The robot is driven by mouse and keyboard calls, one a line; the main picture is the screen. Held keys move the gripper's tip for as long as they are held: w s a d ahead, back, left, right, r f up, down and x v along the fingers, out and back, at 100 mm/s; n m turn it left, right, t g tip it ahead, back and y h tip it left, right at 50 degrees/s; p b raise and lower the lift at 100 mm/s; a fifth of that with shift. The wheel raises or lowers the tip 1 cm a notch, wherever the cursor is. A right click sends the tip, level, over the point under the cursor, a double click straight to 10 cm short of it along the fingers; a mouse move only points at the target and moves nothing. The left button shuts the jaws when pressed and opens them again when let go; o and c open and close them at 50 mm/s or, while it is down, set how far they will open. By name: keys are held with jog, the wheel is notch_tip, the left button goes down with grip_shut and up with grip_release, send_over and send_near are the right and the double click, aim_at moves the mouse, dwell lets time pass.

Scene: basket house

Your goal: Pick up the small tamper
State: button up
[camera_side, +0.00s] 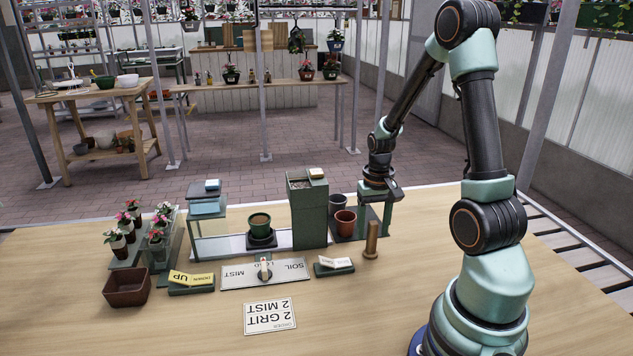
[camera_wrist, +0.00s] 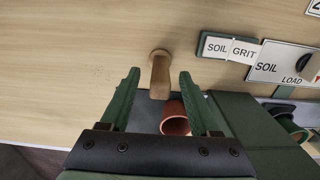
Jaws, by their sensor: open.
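The small tamper (camera_side: 371,240) is a brown wooden piece standing upright on the table, right of the small soil and grit sign. In the wrist view the tamper (camera_wrist: 160,76) shows between and beyond my two green fingers. My gripper (camera_side: 375,224) is open and empty, pointing down above the dark pot tray, behind the tamper in the side view. The wrist view shows the open gripper (camera_wrist: 160,90) with its fingers on either side of the tamper in the picture. Whether either finger touches it cannot be told.
A terracotta pot (camera_side: 346,221) and a grey pot (camera_side: 338,204) stand on the tray close to my fingers. The tall green dispenser (camera_side: 309,215) rises to their left. The soil and grit sign (camera_side: 334,267) is left of the tamper.

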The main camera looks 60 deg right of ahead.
jog(key=shift+f, duration=1.15)
grip_shut()
jog(key=shift+r, duration=0.1)
notch_tip(320, 180, up, 20)
